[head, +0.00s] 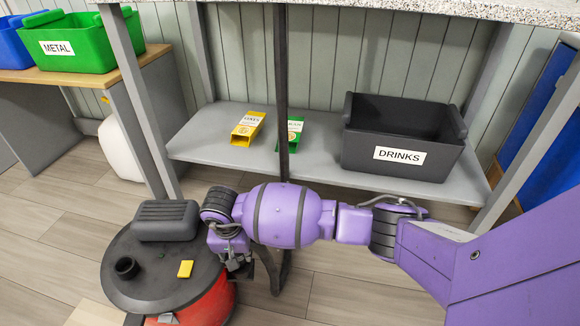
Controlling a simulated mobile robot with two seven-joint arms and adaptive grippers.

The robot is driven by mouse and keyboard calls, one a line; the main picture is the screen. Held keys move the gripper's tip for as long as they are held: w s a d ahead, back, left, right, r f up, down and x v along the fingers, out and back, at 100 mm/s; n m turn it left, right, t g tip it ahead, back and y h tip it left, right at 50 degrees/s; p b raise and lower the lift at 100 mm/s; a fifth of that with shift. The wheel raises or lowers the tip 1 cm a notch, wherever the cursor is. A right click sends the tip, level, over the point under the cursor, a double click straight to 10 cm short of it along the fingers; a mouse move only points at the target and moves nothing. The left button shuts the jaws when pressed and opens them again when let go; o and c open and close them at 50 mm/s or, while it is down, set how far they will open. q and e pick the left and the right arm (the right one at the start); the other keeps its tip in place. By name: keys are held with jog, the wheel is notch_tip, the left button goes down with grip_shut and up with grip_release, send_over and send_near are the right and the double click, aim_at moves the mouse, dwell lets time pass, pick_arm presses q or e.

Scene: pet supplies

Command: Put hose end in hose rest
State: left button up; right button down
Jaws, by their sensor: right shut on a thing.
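A red vacuum cleaner (212,305) with a black lid stands on the floor at lower left. A raised black round socket (126,268) is on its lid; I cannot tell whether it is the hose rest. A long dark tube (281,90) runs down from the top edge, passes behind my purple right arm and shows again below it. My right gripper (243,268) is by the lid's right edge, pointing down and shut on a dark part, seemingly the hose end, mostly hidden by the wrist. My left gripper is out of view.
A grey shelf (215,150) holds yellow and green cartons and a dark DRINKS crate (390,160). A grey block (166,220) sits at the lid's back. A green METAL bin (75,45) stands on a side table. Floor right of the vacuum is clear.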

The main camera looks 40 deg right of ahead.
jog(key=shift+f, duration=0.7)
jog(key=shift+r, duration=0.1)
jog(key=shift+s+f+b, duration=0.1)
jog(key=shift+f+b, duration=0.2)
jog(key=shift+f, duration=0.05)
